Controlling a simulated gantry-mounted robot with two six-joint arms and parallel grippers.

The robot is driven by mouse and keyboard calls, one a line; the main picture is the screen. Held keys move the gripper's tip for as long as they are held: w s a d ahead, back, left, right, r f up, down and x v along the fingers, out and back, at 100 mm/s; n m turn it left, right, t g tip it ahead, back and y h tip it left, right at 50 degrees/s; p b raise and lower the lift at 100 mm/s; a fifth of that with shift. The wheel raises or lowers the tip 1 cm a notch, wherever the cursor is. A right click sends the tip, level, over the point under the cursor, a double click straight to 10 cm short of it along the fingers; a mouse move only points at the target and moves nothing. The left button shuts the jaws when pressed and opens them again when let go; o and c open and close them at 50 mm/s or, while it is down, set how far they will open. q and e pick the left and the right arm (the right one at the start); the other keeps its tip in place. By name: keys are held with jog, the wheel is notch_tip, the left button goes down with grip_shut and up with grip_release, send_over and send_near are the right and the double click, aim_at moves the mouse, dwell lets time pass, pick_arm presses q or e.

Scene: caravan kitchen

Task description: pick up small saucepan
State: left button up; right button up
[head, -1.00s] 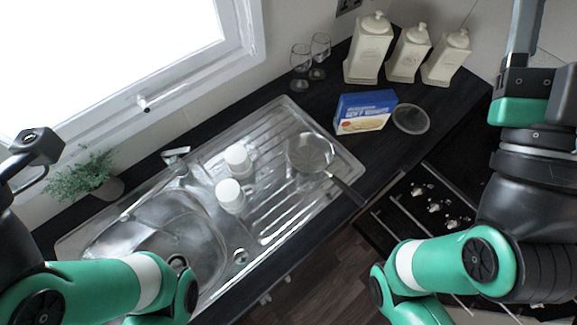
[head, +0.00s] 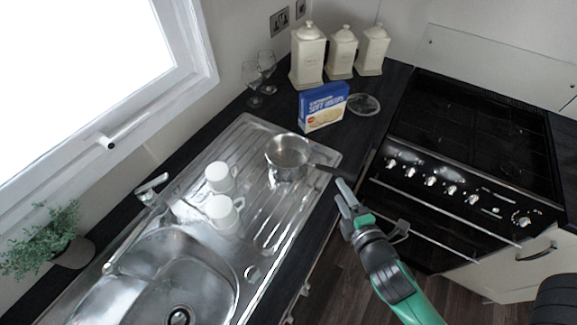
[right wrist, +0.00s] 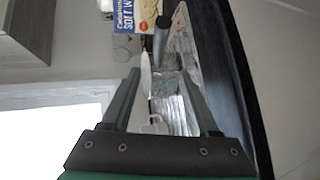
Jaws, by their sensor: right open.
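The small saucepan (head: 288,156) is shiny metal with a dark handle (head: 327,168). It stands upright on the ribbed drainboard of the steel sink unit, its handle pointing right, over the counter's front edge. My right gripper (head: 345,192) is open and empty, just below and right of the handle's end, apart from it as far as I can tell. In the right wrist view its two fingers (right wrist: 162,85) are spread wide, with metal surfaces and a dark rounded shape between and beyond them. Which part there is the saucepan is unclear. My left gripper is out of view.
Two white mugs (head: 221,193) stand left of the saucepan, near the sink bowl (head: 178,270). Behind it are a blue box (head: 323,106), a round glass lid or dish (head: 363,104), cream canisters (head: 341,52) and wine glasses (head: 259,77). The black stove (head: 455,150) is right.

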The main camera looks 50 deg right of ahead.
aim_at(327, 171)
jog(key=x, duration=1.1)
jog(key=shift+w+a+p, duration=0.1)
jog(key=shift+w+p, duration=0.05)
jog(key=shift+p, duration=0.25)
jog(key=shift+c, duration=0.2)
grip_shut()
jog(key=shift+r, duration=0.15)
dwell(0.5)
